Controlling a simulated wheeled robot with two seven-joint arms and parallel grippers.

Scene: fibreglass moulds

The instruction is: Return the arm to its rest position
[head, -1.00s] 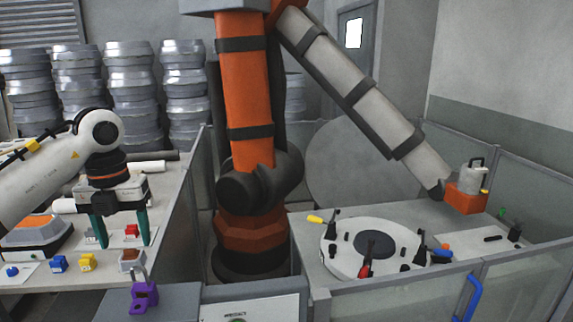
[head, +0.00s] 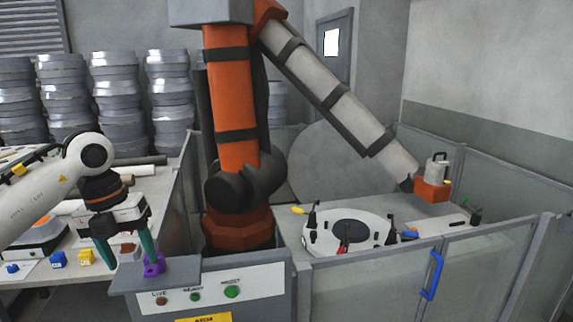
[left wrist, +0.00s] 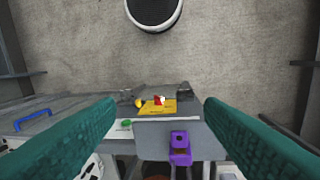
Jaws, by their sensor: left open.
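My left arm comes in from the left in the head view. My left gripper (head: 130,262) points down with its two teal fingers apart and nothing between them. It hangs in front of the workbench, by the left end of the grey control console. One finger overlaps a purple clamp-like part (head: 154,266) on the console top; I cannot tell whether they touch. In the left wrist view both teal fingers of the gripper (left wrist: 160,106) are wide apart. The purple part (left wrist: 180,148) shows beyond and below the gap between them. My right gripper is not in view.
The console (head: 262,275) has several buttons on its front. The workbench (head: 172,215) at left carries small blue and yellow blocks (head: 86,257). A fenced cell with an orange robot arm (head: 232,110) and a round white fixture (head: 325,235) stands behind and right. A blue handle (head: 432,275) is on the fence.

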